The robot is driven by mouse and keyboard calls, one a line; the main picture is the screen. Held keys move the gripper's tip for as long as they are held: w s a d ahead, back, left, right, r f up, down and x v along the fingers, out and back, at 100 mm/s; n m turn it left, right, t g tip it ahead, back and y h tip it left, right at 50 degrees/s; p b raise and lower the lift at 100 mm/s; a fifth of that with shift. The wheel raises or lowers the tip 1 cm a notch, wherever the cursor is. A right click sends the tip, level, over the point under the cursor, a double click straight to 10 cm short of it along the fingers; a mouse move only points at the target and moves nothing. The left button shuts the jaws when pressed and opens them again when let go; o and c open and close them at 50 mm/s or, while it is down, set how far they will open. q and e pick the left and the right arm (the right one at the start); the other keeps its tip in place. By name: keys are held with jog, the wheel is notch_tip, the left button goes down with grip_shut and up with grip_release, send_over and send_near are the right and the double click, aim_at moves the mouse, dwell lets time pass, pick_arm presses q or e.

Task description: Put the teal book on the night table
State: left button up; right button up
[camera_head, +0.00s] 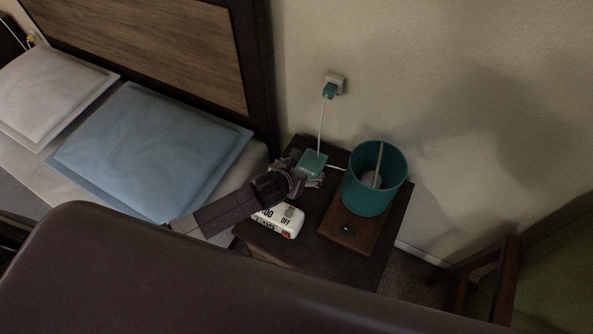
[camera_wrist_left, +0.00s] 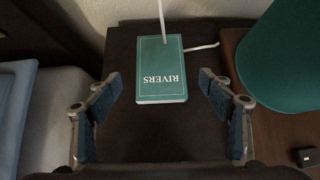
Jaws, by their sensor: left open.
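The teal book (camera_head: 312,163) lies on the dark night table (camera_head: 375,262), toward its back. In the left wrist view the book (camera_wrist_left: 161,72) shows its cover with the word RIVERS, upside down, and lies flat on the tabletop (camera_wrist_left: 120,60). My left gripper (camera_head: 308,180) is at the near side of the book. In the wrist view its two fingers (camera_wrist_left: 163,105) are spread wide to the left and right of the book, with nothing between them held. I cannot tell from these views how high the fingers are above the table. My right gripper is not in view.
A teal lamp shade (camera_head: 375,180) on a brown wooden base (camera_head: 345,235) stands right of the book. A white clock (camera_head: 279,221) sits at the near left. A white cord runs from the wall plug (camera_head: 330,89) past the book. The bed with a blue pillow (camera_head: 150,150) is left.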

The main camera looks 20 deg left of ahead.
pick_arm(q)
jog(key=d+v, duration=0.1)
jog(key=v, duration=0.6)
jog(key=shift+a+p, duration=0.3)
jog(key=shift+a, duration=0.15)
jog(key=shift+f, duration=0.1)
